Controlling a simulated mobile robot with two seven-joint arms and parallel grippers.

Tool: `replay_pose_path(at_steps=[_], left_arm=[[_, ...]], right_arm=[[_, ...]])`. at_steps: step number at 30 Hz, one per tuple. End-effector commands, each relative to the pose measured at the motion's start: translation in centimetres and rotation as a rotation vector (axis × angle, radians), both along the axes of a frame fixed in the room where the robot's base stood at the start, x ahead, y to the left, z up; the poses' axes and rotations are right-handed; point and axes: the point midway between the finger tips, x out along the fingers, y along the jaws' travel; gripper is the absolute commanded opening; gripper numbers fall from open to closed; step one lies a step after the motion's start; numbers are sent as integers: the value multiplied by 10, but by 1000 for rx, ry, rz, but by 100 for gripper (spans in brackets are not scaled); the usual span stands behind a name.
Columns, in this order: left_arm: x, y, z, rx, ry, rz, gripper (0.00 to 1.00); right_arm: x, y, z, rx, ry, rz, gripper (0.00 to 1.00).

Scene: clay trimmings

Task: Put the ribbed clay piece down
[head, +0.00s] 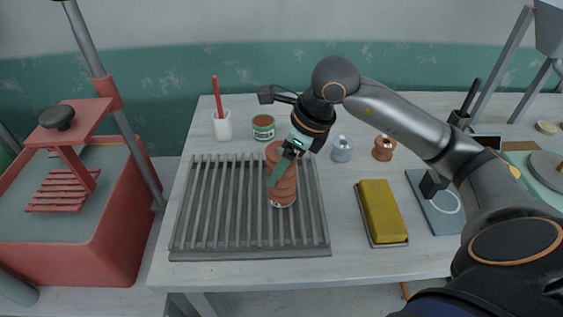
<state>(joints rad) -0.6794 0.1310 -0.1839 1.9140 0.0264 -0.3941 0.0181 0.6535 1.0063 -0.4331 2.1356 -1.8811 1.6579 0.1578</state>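The ribbed clay piece (283,188) is an upright, reddish-brown, ringed cylinder over the right part of the grey slatted rack (200,254). My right gripper (280,170) comes down to it from the upper right. One green finger lies across the front of the piece, and the other finger is hidden behind it. The gripper looks shut on the piece. I cannot tell whether the base of the piece touches the slats. My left gripper is not in view.
A white cup with a red stick (222,125), a green-labelled jar (263,128), a grey-blue bottle (342,149) and a small brown pot (383,149) stand behind. A yellow sponge (381,211) lies right of the rack. A red press (70,190) stands left. The rack's left slats are clear.

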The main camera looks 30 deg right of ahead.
Motion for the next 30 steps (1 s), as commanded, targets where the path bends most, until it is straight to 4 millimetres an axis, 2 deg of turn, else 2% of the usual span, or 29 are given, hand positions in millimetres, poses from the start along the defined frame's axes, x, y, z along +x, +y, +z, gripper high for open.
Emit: replay_pose_path(at_steps=[14,15,21,30], left_arm=[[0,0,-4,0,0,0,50],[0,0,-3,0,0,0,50],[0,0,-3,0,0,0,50],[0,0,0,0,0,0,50]], right_arm=[[1,0,-7,0,-6,0,0],[0,0,-7,0,-2,1,78],[0,0,-7,0,-1,0,100],[0,0,-4,1,-1,0,100]])
